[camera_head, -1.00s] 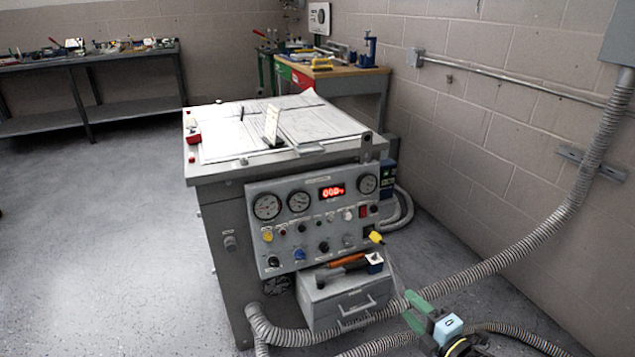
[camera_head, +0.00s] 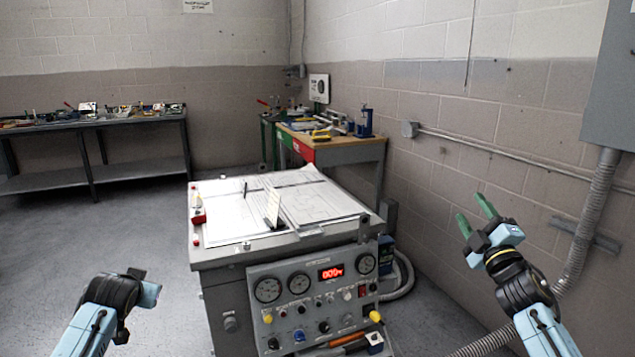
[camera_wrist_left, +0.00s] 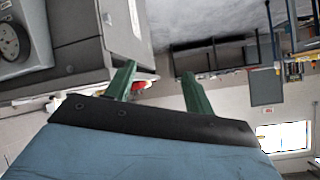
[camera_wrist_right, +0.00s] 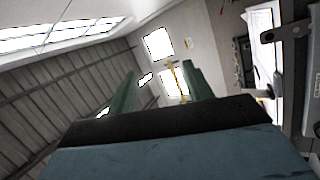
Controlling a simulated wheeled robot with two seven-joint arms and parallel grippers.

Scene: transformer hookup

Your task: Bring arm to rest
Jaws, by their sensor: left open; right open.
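My right gripper (camera_head: 478,218) is raised at the right of the head view, beside the test cabinet and in front of the block wall. Its green fingers are apart and empty; they also show open in the right wrist view (camera_wrist_right: 158,92). My left arm comes in at the lower left of the head view, with its gripper fingers not visible there. In the left wrist view my left gripper (camera_wrist_left: 158,88) has its green fingers apart with nothing between them. Neither gripper touches anything.
The grey cabinet (camera_head: 222,258) with gauges and a red display (camera_head: 331,273) stands in the middle. A yellow plug (camera_head: 375,316) sits on its panel. Papers (camera_head: 235,212) lie on top. A conduit (camera_head: 590,215) runs along the right wall. Floor at the left is clear.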

